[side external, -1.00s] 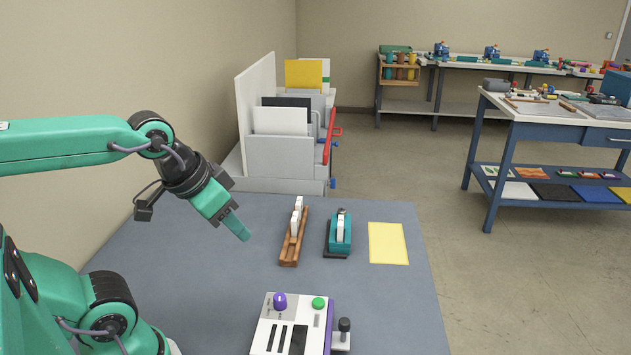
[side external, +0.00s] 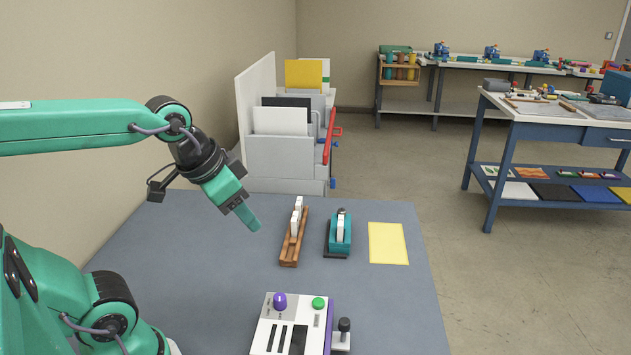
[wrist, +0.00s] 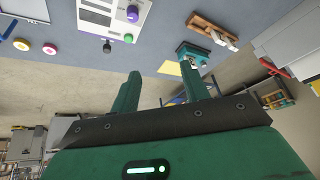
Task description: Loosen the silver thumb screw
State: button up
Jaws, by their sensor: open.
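My gripper (side external: 251,222) is in the air over the left part of the blue-grey table, left of the wooden rack, with nothing between its jaws. In the wrist view its two green fingers (wrist: 160,72) stand apart. A teal device (side external: 340,236) with white parts stands right of the rack. A small dark-grey piece shows on its top, but I cannot tell whether this is the silver thumb screw. A white machine (side external: 263,338) with a purple knob (side external: 280,301), a green button (side external: 319,302) and a black knob (side external: 344,325) is at the front. No clearly silver screw shows.
The wooden rack (side external: 289,250) holds white pieces. A yellow sheet (side external: 388,243) lies at the right of the table (side external: 385,305). Grey bins (side external: 280,157) with sheets stand behind it. The table between the rack and the white machine is clear.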

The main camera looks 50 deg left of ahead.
jog(key=w+a+r+m+g, duration=0.15)
jog(key=w+m, duration=0.35)
jog(key=w, duration=0.5)
jog(key=m+g, duration=0.2)
jog(key=m, duration=1)
send_over(341, 210)
jog(key=s, duration=0.2)
notch_tip(341, 210, down, 14)
jog(key=f, duration=0.1)
jog(key=shift+r, duration=0.25)
jog(key=shift+f, duration=0.1)
jog(key=shift+t+y, duration=0.25)
jog(key=shift+y, duration=0.05)
jog(key=shift+d+x, duration=0.15)
jog(key=shift+x, duration=1.75)
jog(key=shift+d+x, duration=0.15)
jog(key=shift+x, duration=1.7)
